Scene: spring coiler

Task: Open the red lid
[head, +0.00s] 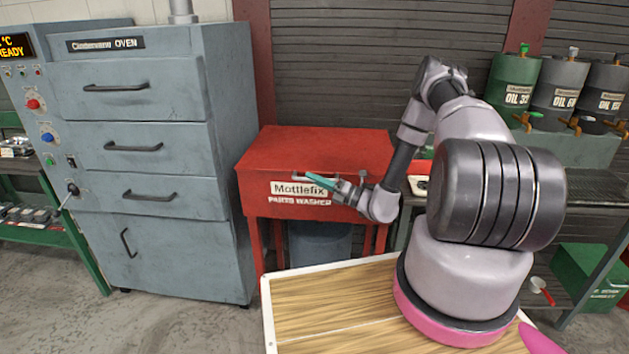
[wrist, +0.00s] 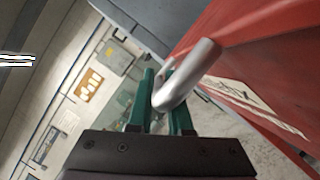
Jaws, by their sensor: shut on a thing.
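The red lid (head: 316,147) is the top of the red parts washer (head: 262,202) and looks closed in the head view. A silver bar handle (wrist: 190,76) stands out from the washer's red front in the wrist view. My gripper (wrist: 160,92) has green fingers, one on each side of the handle's end, and is shut on it. In the head view my gripper (head: 318,181) is at the washer's front, just above the white label. My wrist hides part of the label and the front's right side.
A grey oven (head: 150,150) with several drawer handles stands close on the left. Oil drums (head: 515,85) stand on a bench at the right. A wooden-topped surface (head: 330,305) is in front of the washer. A grey bin (head: 320,243) is under the washer.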

